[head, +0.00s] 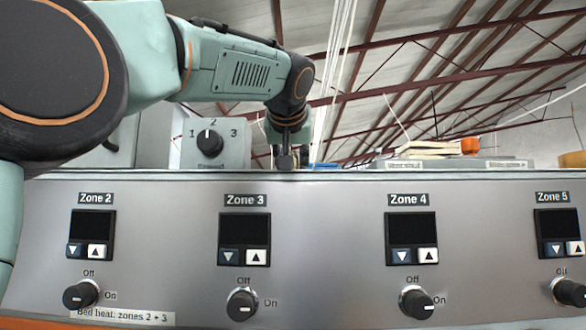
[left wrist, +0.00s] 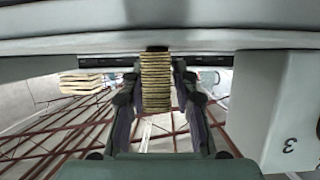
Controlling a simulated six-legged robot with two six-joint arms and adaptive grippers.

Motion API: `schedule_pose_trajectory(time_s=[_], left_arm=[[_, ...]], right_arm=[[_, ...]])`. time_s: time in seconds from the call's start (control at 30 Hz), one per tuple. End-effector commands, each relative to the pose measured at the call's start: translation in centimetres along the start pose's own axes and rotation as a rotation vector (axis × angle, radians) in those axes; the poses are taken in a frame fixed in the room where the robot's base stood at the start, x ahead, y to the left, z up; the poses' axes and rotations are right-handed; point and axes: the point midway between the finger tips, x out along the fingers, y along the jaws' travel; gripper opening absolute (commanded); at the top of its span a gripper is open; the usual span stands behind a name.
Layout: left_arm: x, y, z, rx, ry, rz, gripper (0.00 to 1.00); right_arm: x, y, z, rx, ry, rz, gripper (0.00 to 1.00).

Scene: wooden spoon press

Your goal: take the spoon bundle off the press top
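The spoon bundle (left wrist: 155,82), a tan stack of thin wooden pieces, shows in the left wrist view between my left gripper's fingers. Its upper end in that picture meets a dark spot at the edge of the grey press top (left wrist: 80,45). My left gripper (left wrist: 157,75) has a finger on each side of the bundle, with what look like narrow gaps. In the head view the left gripper (head: 285,158) points down behind the rear edge of the press panel (head: 330,190). The bundle cannot be made out there. My right gripper is not in view.
A switch box (head: 210,145) with a dial stands left of my gripper; its pale side (left wrist: 285,110) is close in the wrist view. A pale wooden stack (head: 432,148) and an orange item (head: 469,146) sit back right. Zone displays and knobs line the panel front.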

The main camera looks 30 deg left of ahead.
Motion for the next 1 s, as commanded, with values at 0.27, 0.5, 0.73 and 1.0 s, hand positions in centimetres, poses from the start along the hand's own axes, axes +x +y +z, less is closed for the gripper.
schedule_pose_trajectory(time_s=[0.27, 0.5, 0.73, 1.0], left_arm=[[0.0, 0.0, 0.0, 0.0, -0.001, 0.0, 0.02], [0.0, 0.0, 0.1, 0.0, -0.001, 0.0, 0.0], [0.0, 0.0, 0.0, 0.0, -0.001, 0.0, 0.0], [-0.3, 0.1, -1.2, 0.001, -0.001, 0.003, 0.0]], right_arm=[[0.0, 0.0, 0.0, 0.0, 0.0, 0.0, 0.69], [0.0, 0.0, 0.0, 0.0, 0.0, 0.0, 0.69], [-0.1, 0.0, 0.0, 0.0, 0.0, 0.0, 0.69], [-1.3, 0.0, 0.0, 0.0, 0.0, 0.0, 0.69]])
